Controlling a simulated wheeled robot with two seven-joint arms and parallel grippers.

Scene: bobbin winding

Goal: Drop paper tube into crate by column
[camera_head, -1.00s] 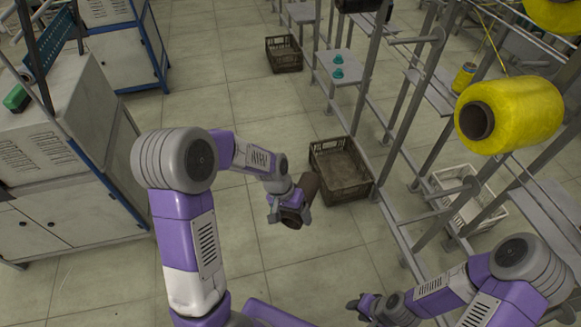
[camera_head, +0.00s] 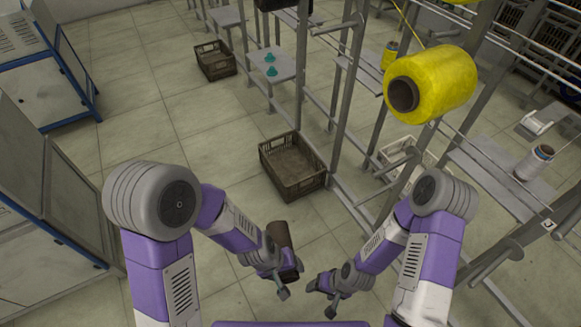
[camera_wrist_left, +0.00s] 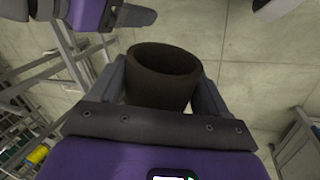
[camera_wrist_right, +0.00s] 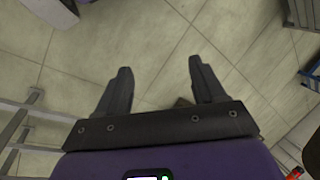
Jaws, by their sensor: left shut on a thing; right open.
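A dark brown paper tube (camera_head: 279,237) is held by my left gripper (camera_head: 284,279), over the floor in front of the rack. In the left wrist view the hollow tube (camera_wrist_left: 163,77) sits between the two fingers of my left gripper (camera_wrist_left: 164,88), which are shut on it. A brown crate (camera_head: 293,168) stands on the floor by a rack column (camera_head: 348,90), beyond the tube in the head view; it looks empty. My right gripper (camera_head: 327,294) is to the right of the tube. In the right wrist view its fingers (camera_wrist_right: 163,88) are apart with nothing between them.
Another brown crate (camera_head: 215,60) stands farther back. A white crate (camera_head: 402,157) is behind the rack's lower rails. A yellow yarn cone (camera_head: 430,83) hangs on the rack at right. Grey cabinets line the left. The floor (camera_head: 170,120) between is clear.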

